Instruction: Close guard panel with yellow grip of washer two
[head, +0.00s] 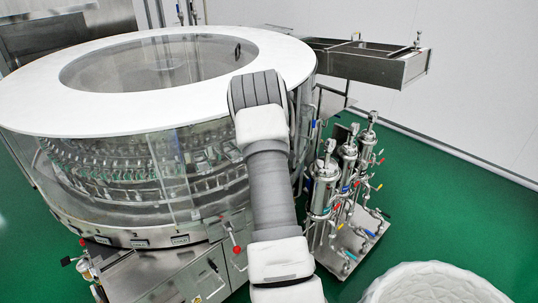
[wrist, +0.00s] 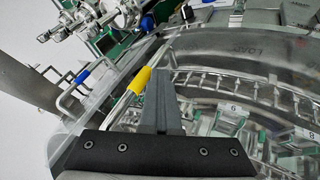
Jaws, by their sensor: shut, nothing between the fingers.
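The washer (head: 60,112) is a large round machine with a white ring top and clear curved guard panels (head: 180,168) around its side. In the wrist view a yellow grip (wrist: 139,79) sits on a thin metal rod or edge beside the clear guarding. My gripper (wrist: 158,82) is shut and empty, its dark fingers just right of the yellow grip. I cannot tell whether they touch it. In the head view my arm covers part of the washer's right side, and neither the gripper nor the yellow grip can be seen there.
A stand of steel filter housings with valves (head: 345,185) stands right of the washer. A steel conveyor trough (head: 370,62) extends at the back right. A red-knobbed lever (head: 236,249) sticks out at the front. A white round container (head: 430,285) is at the lower right. Green floor is clear further right.

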